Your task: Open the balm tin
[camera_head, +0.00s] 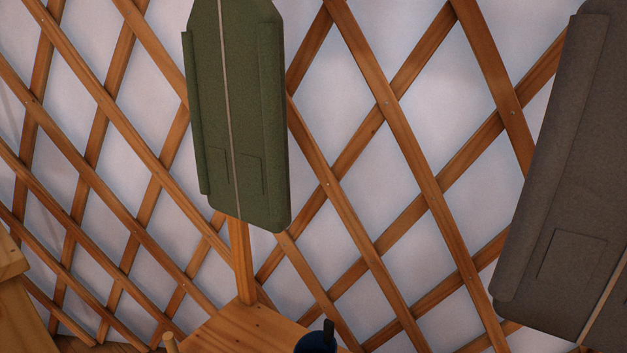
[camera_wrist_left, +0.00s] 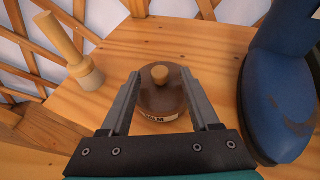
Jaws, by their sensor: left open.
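The balm tin (camera_wrist_left: 160,101) shows in the left wrist view, standing on a wooden bench top (camera_wrist_left: 216,62). The lid looks seated on the tin. My left gripper (camera_wrist_left: 159,77) is open, its two fingers reaching out on either side of the tin and knob. Whether a finger touches the tin I cannot tell. In the head view the tin and both grippers are out of sight.
A dark blue boot (camera_wrist_left: 280,100) stands close right of the tin. A wooden peg-like object (camera_wrist_left: 82,62) stands at left. In the head view, a green coat (camera_head: 240,115) and a grey coat (camera_head: 560,180) hang before the lattice wall (camera_head: 425,185).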

